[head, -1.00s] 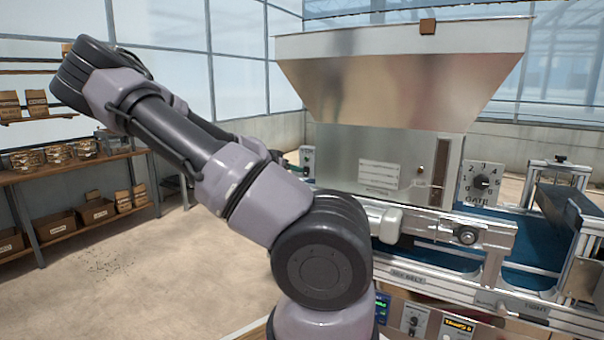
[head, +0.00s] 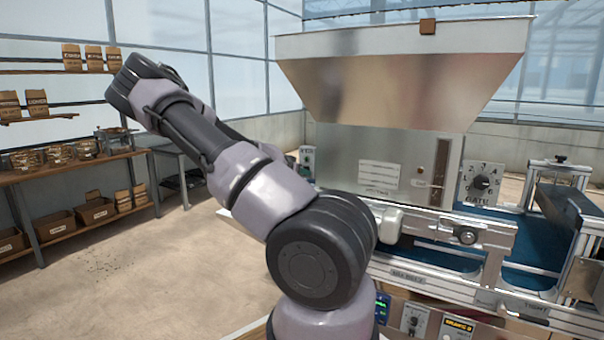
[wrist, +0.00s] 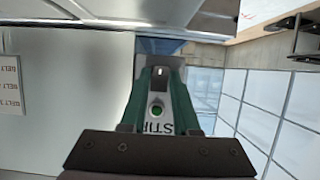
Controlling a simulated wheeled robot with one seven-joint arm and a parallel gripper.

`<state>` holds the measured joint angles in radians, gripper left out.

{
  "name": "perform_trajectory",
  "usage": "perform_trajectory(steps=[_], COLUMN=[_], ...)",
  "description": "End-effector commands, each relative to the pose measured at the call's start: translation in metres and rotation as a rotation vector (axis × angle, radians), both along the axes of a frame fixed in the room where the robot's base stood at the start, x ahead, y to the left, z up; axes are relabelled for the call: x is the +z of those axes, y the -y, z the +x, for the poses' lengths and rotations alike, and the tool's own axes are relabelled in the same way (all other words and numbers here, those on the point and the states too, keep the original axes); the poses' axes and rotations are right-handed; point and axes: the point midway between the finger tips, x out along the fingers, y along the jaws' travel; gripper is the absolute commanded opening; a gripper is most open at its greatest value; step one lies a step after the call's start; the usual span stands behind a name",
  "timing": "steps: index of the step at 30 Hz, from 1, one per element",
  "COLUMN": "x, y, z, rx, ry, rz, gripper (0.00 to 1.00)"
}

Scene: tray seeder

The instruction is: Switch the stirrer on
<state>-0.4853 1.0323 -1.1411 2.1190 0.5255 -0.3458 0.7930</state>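The stirrer's grey switch box, marked STIR (wrist: 158,127), fills the middle of the wrist view, its lettering upside down. A small pale toggle (wrist: 160,72) and a round green spot, a lamp or button (wrist: 157,111), show on its face. My gripper (wrist: 161,75) has two dark green fingers, one on each side of the toggle, with a gap between them. I cannot tell whether a fingertip touches the toggle. In the head view the switch box (head: 306,157) shows at the hopper's left side; my gripper is hidden behind my arm there.
The metal hopper (head: 390,85) stands right of the box, with a numbered gate dial (head: 482,183) further right. The belt machine's rail (head: 425,275) runs below. Shelves (head: 85,160) with bags and crates stand at the left; open floor lies between.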

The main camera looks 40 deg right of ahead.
Motion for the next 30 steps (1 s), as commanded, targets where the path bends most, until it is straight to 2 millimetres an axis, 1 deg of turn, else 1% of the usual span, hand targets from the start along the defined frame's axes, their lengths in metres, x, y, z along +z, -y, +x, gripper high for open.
perform_trajectory(steps=[8,21,30], x=[-0.0014,-0.0089,-0.0086], y=[0.0000,-0.0002,-0.0002], z=[-0.0004,-0.0002,-0.0003], rx=[-0.001,0.000,0.001], ry=[0.003,0.086,0.100], rz=[-0.015,-0.217,-0.240], gripper=[0.00,0.00,0.00])
